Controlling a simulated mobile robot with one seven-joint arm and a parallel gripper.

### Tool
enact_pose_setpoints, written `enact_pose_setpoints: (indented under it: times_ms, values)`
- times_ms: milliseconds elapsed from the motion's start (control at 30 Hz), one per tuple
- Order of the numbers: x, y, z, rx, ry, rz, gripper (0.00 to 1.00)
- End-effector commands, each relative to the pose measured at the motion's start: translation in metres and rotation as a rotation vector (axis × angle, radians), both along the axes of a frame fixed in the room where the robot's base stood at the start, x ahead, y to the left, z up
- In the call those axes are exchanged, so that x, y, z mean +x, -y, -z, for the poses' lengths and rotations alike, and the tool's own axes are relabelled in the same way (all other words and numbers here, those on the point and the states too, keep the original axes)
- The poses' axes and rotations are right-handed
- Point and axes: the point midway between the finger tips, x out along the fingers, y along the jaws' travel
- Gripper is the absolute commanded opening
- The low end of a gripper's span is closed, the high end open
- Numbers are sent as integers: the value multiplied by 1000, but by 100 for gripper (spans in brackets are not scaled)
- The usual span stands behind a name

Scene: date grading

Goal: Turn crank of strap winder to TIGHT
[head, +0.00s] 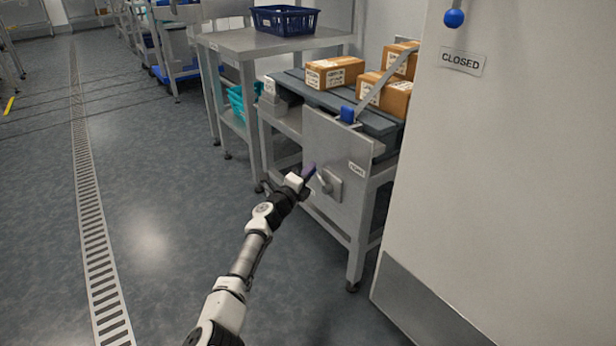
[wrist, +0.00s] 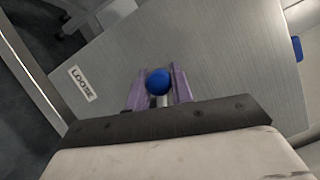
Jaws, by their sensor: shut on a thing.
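The strap winder's grey metal plate (head: 335,140) is fixed at the near end of the bench with the cartons. It also fills much of the wrist view (wrist: 225,65). Its crank (head: 328,182) sits low on the plate, partly behind my gripper. My gripper (head: 309,172) is shut on the crank's blue knob (wrist: 158,81), which shows between the purple fingers in the wrist view. A LOOSE label (wrist: 82,83) lies left of the knob there. Another label (head: 356,169) is right of the crank in the head view, too small to read surely.
Cartons (head: 335,72) lie on a dark slatted top beside a grey strap (head: 385,85). A steel table (head: 235,42) with a blue basket (head: 285,20) stands behind. A large pale panel marked CLOSED (head: 463,61) closes off the right. The floor at left is clear.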

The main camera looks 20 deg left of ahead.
Motion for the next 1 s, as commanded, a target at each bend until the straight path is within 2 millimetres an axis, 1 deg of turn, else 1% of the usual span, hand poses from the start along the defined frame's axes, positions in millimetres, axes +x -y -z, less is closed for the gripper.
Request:
enact_pose_setpoints:
  times_ms: [400, 433, 567, 600, 1000]
  values:
    - [0, 1, 0, 4, 4, 3, 0]
    - [-1, 1, 0, 4, 4, 3, 25]
    - [0, 1, 0, 4, 5, 2, 42]
    - [0, 1, 0, 4, 4, 2, 45]
    - [0, 2, 0, 3, 4, 1, 45]
